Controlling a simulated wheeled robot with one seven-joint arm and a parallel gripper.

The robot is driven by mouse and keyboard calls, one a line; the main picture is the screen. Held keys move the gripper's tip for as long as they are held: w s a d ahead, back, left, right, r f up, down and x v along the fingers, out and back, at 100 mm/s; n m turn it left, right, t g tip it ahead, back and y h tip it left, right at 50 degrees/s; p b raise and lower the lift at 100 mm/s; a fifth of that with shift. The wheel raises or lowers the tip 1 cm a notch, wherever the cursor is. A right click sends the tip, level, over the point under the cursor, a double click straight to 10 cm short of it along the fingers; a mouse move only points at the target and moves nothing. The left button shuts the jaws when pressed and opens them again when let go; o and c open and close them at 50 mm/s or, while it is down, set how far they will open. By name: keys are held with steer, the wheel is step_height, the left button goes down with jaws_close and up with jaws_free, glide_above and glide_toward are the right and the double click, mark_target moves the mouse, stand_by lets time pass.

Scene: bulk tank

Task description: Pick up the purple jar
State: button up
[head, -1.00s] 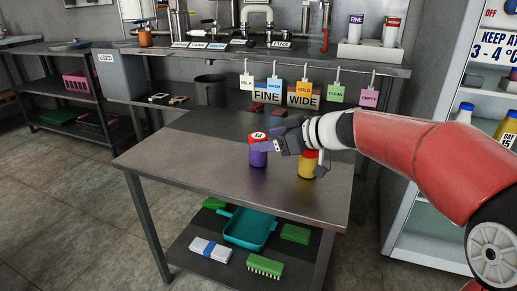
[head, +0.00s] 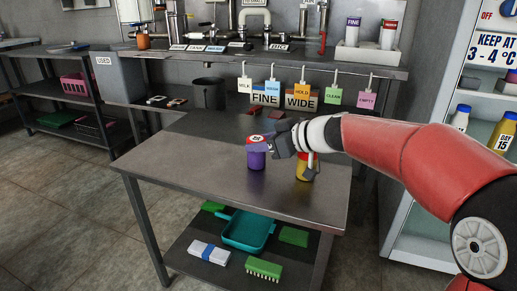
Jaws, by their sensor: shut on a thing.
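The purple jar (head: 257,160) has a red and white lid and stands upright on, or very slightly above, the metal table; I cannot tell which. My gripper (head: 262,148) comes from the right and is shut on the jar's upper part, just below the lid. The fingers hide part of that upper band. A yellow jar (head: 301,171) with a red top stands right beside it, partly hidden behind my wrist.
The metal table (head: 190,165) is clear at left and front. Its lower shelf holds a teal tray (head: 245,232), green brushes (head: 264,268) and a white-blue pack (head: 209,252). Hanging tags (head: 333,96) line the back counter. An open fridge (head: 420,200) stands at right.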

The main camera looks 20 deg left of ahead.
steer(key=shift+r, duration=0.15)
step_height(320, 180, up, 28)
steer(key=p, duration=0.7)
stand_by(0.6)
